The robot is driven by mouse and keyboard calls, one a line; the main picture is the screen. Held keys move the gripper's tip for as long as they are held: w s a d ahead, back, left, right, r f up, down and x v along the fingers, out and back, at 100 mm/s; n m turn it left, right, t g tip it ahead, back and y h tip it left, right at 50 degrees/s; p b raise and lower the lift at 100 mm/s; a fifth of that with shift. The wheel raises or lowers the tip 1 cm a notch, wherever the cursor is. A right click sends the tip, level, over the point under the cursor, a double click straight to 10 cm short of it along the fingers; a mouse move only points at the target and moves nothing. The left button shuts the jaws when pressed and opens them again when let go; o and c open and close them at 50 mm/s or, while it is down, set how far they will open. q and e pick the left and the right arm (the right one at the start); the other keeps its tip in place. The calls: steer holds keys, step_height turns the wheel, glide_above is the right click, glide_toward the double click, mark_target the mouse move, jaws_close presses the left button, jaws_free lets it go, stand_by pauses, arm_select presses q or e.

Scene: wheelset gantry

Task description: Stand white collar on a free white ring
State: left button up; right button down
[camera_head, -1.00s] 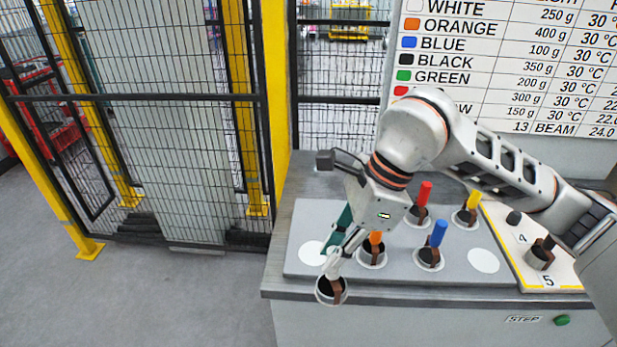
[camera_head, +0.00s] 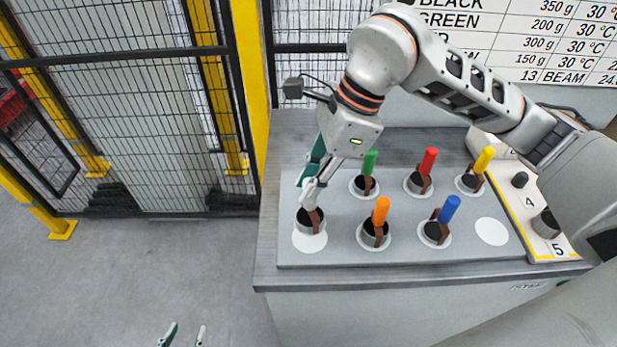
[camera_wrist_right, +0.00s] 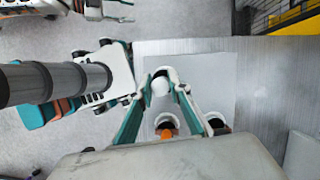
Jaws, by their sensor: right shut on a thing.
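The white collar (camera_head: 310,222) is a short cup with a dark inside, a pale wall and a brown strip. My right gripper (camera_head: 311,190) is shut on its upper edge. The collar is upright over the back part of the free white ring (camera_head: 309,242) at the plate's front left. I cannot tell whether it touches the ring. In the right wrist view the right fingers (camera_wrist_right: 166,82) reach towards a pale round shape. My left gripper (camera_head: 184,335) is open and empty at the bottom edge, over the floor. Another free white ring (camera_head: 491,231) lies at the plate's right.
The grey plate (camera_head: 290,255) carries collars with orange (camera_head: 380,212), blue (camera_head: 449,208), green (camera_head: 369,162), red (camera_head: 429,160) and yellow (camera_head: 484,158) pegs. The orange one stands just right of the held collar. A numbered board (camera_head: 530,215) lies at the right. Mesh fencing (camera_head: 130,120) stands behind left.

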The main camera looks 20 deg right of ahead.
steer(key=shift+w+f+b, duration=0.1)
steer(key=shift+b, duration=0.4)
step_height(320, 180, down, 3)
steer(key=b, duration=0.2)
steer(key=shift+b, duration=0.35)
steer(key=shift+f+b, duration=0.3)
steer(key=shift+f, duration=0.1)
steer(key=shift+f+b, duration=0.85)
steer(key=shift+f, duration=0.05)
steer(key=c, duration=1.8)
jaws_free()
